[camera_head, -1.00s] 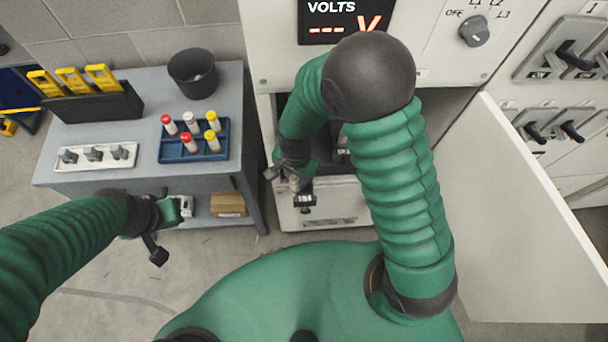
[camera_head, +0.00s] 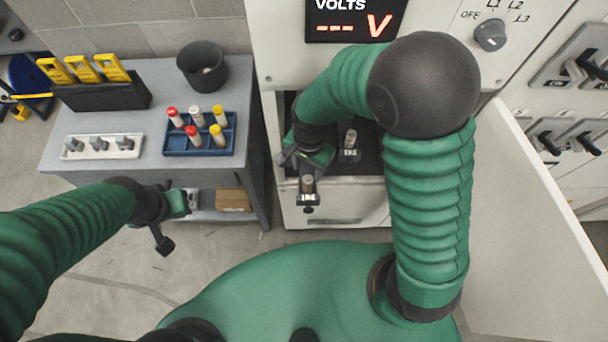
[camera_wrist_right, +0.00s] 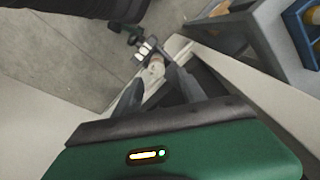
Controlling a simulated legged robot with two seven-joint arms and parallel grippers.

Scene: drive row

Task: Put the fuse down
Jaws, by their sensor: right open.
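A pale fuse (camera_head: 307,185) stands at the front of the open cabinet compartment (camera_head: 374,166), above a small black-and-white clip. My right gripper (camera_head: 298,172) is at this fuse. In the right wrist view the fuse (camera_wrist_right: 155,69) shows between the tips of the spread fingers (camera_wrist_right: 153,76); whether either finger touches it I cannot tell. Another pale fuse (camera_head: 350,139) stands upright in a labelled holder farther back in the compartment. My left gripper (camera_head: 174,222) is open and empty in front of the grey bench.
The grey bench (camera_head: 100,176) at left carries a blue rack (camera_head: 202,148) of red- and yellow-capped fuses, a white tray (camera_head: 128,150), a black bin (camera_head: 202,66) and yellow tools (camera_head: 85,68). The open cabinet door (camera_head: 530,215) borders my right arm. A voltage display (camera_head: 352,20) sits above the compartment.

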